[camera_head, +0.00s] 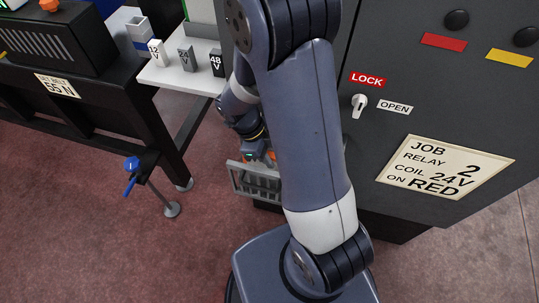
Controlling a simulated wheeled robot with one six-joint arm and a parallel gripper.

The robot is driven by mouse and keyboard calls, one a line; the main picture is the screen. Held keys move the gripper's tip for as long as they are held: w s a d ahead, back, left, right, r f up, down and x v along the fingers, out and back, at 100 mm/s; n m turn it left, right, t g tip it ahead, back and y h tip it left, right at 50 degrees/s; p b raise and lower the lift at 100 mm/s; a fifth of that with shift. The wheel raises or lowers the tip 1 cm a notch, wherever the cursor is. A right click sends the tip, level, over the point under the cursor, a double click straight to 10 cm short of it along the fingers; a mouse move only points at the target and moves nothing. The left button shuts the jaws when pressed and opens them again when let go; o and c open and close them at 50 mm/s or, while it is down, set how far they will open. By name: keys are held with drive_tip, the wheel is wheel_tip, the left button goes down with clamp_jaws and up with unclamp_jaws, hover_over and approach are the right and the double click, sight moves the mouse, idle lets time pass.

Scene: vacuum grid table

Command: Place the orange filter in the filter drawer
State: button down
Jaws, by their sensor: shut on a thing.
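The filter drawer (256,184) is a small grey slatted tray at the foot of the dark cabinet, left of my arm. My gripper (260,157) is just above its back part and is shut on the orange filter (271,155). Only a small orange patch of the filter shows beside the fingers. My forearm hides most of the filter and the right side of the drawer. I cannot tell whether the filter touches the drawer.
The dark cabinet (410,230) stands right, with a LOCK/OPEN switch (359,104) and a job card (445,166). A white shelf (180,77) holds three voltage-marked blocks. A black bench (100,103) and a blue-handled post (160,190) stand left. The red floor ahead is clear.

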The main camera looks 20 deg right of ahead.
drive_tip(key=shift+f, duration=0.1)
drive_tip(key=c, duration=1.3)
unclamp_jaws()
drive_tip(key=shift+r+p, duration=0.6)
drive_tip(key=shift+p, duration=0.1)
drive_tip(key=p+v, duration=0.1)
drive_tip(key=v, duration=1.1)
drive_tip(key=shift+d+r, duration=0.1)
